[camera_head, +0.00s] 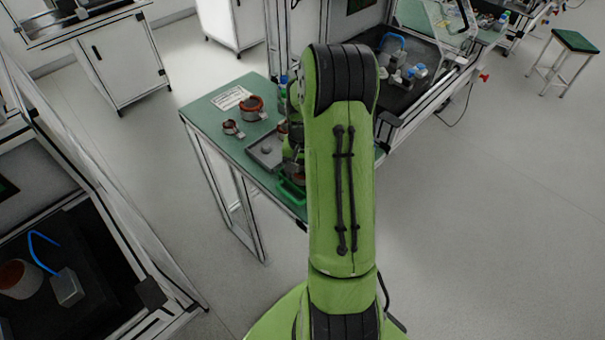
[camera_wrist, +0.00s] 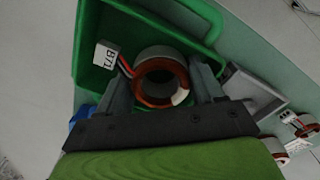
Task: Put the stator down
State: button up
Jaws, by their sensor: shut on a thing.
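My gripper (camera_wrist: 163,92) is shut on a stator (camera_wrist: 152,56), a grey ring with copper windings inside, one finger on each side of it. In the head view my arm hides most of the gripper and the held stator. The green bin (camera_head: 290,192) shows partly at the table's near edge.
The green table (camera_head: 205,110) bears a grey tray (camera_head: 262,150), a larger stator (camera_head: 252,108), a smaller stator (camera_head: 232,128) and a white sheet (camera_head: 231,97). Bottles stand at its far right edge. A bench (camera_head: 430,65) with other parts stands to the right.

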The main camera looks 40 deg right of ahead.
jog(key=shift+w+d+f, duration=0.1)
jog(key=shift+f, duration=0.05)
jog(key=shift+f, duration=0.15)
jog(key=o, duration=1.2)
jog(key=shift+c, duration=0.2)
